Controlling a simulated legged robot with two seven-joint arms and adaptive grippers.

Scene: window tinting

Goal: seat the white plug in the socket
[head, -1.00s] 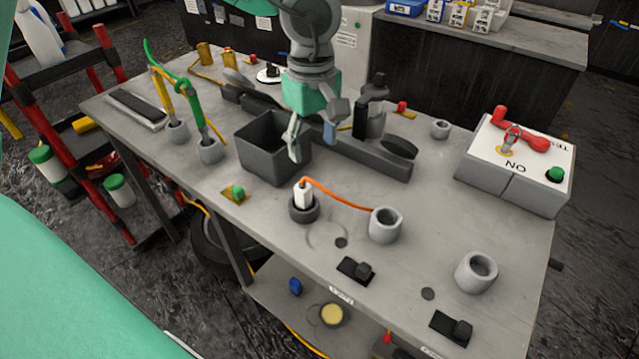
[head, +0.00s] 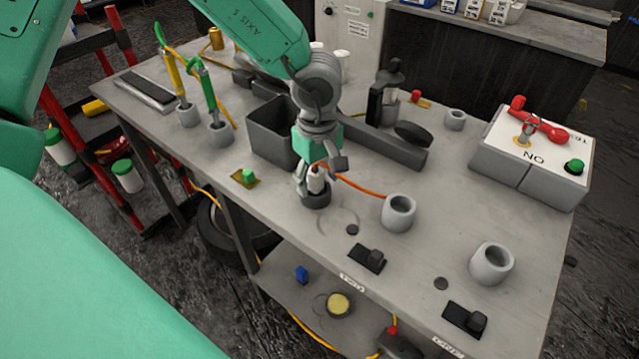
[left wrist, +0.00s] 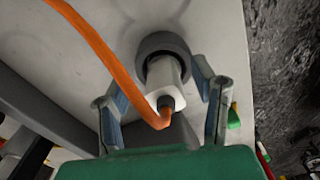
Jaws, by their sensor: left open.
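The white plug (head: 316,181) stands upright in a dark round holder (head: 316,200) on the bench. An orange cable leaves its top and runs to a grey cylinder (head: 398,213). My left gripper (head: 315,188) is over the plug, pointing down. In the left wrist view, the open fingers of my left gripper (left wrist: 158,82) stand on either side of the plug (left wrist: 168,85), with gaps showing. The holder's ring (left wrist: 162,44) shows around the plug's far end. A second grey cylinder (head: 491,264) stands near the right front edge; I cannot tell which is the socket. My right gripper is out of view.
A dark open bin (head: 272,137) stands close behind my left gripper. A small green button (head: 247,175) is to its left. Black switches (head: 367,257) sit along the front edge. A sloped box with a red lever (head: 538,122) is at the right.

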